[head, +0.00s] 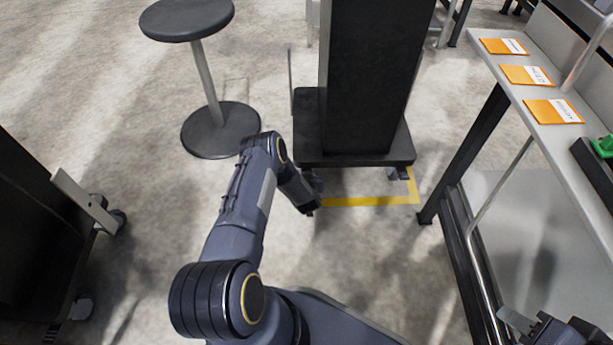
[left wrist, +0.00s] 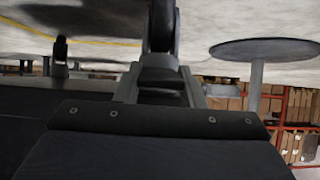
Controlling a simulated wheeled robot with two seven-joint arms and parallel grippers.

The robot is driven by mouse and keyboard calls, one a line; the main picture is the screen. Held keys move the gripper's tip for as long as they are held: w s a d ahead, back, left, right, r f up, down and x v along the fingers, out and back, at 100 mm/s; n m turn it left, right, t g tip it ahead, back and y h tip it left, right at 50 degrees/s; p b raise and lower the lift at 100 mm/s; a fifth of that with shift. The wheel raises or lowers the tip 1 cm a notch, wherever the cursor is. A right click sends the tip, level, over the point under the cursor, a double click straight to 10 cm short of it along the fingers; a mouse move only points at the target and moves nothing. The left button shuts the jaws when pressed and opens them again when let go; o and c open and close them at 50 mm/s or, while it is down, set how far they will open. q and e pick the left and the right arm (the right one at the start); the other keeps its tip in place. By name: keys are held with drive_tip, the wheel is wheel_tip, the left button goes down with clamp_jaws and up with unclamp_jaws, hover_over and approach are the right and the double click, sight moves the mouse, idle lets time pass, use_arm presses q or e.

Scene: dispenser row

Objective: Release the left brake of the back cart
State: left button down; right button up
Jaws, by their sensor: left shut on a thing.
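The back cart (head: 355,148) is a low dark platform with a tall black block standing on it. Its left front caster sits at the near left corner, mostly hidden by my left arm; its right front caster (head: 399,173) shows. My left gripper (head: 311,206) is low at that left corner. The left wrist view is upside down: the caster's black wheel (left wrist: 161,25) is at top centre. Just below it, the light grey fingers of my left gripper (left wrist: 160,85) are around a dark brake pedal (left wrist: 161,80). My right gripper (head: 550,328) is at the bottom right, its fingers apart and empty.
A round black stool (head: 187,18) stands left of the cart. Another dark cart (head: 40,230) is at the left edge. A grey bench (head: 545,105) with orange cards runs along the right. Yellow tape (head: 365,201) marks the floor before the back cart.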

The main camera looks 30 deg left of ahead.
use_arm(q)
drive_tip(key=shift+s, duration=0.1)
drive_tip(key=c, duration=0.9)
unclamp_jaws()
drive_tip(key=p+v, duration=0.3)
drive_tip(key=v, duration=0.5)
drive_tip(key=shift+p, duration=0.35)
